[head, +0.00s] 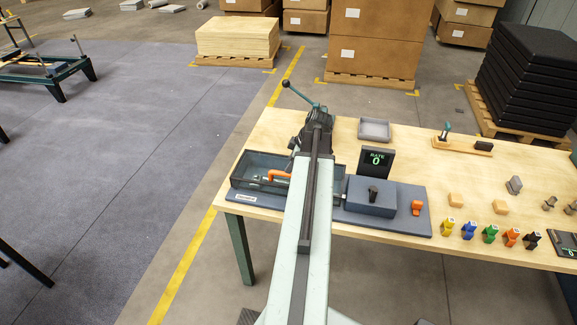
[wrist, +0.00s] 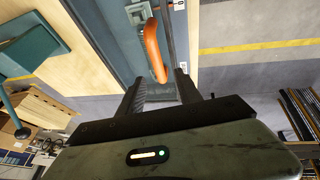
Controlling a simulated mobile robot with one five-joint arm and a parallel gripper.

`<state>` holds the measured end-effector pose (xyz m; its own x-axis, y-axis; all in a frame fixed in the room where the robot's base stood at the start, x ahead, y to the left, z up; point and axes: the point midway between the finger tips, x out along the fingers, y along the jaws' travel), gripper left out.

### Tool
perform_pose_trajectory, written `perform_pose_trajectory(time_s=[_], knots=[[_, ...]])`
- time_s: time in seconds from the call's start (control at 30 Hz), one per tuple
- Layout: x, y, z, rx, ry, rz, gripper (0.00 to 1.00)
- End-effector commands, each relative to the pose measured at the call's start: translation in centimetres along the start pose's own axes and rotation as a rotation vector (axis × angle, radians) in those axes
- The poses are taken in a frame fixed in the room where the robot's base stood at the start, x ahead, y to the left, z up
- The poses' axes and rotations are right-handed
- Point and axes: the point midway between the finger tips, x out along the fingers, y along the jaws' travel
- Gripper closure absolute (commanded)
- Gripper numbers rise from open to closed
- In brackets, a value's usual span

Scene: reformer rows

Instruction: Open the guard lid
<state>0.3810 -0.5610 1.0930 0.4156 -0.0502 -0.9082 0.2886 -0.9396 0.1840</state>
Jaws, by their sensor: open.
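The guard lid's orange handle (head: 279,175) shows at the long dark housing (head: 243,172) on the left part of the workbench, left of my arm. In the wrist view the orange handle (wrist: 153,50) stands over a blue-grey surface, just ahead of the fingers. My gripper (wrist: 162,90) is open, with one finger on each side of the handle's near end; nothing is clamped. I cannot tell whether the fingers touch it. My arm covers part of the housing in the head view, and the lid panel itself is hard to make out.
A teal press with a lever (head: 303,100) stands behind the housing. A grey control box (head: 371,197) with a black knob and a display (head: 376,162) reading 0 are right of my arm.

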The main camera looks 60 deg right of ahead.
Motion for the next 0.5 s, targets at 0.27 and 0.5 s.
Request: perform_pose_trajectory(time_s=[0.27,0.5], knots=[[0.3,0.4,1.0,-0.01,0.003,0.009,0.59],[4.1,0.4,1.1,-0.011,0.002,0.009,0.59]])
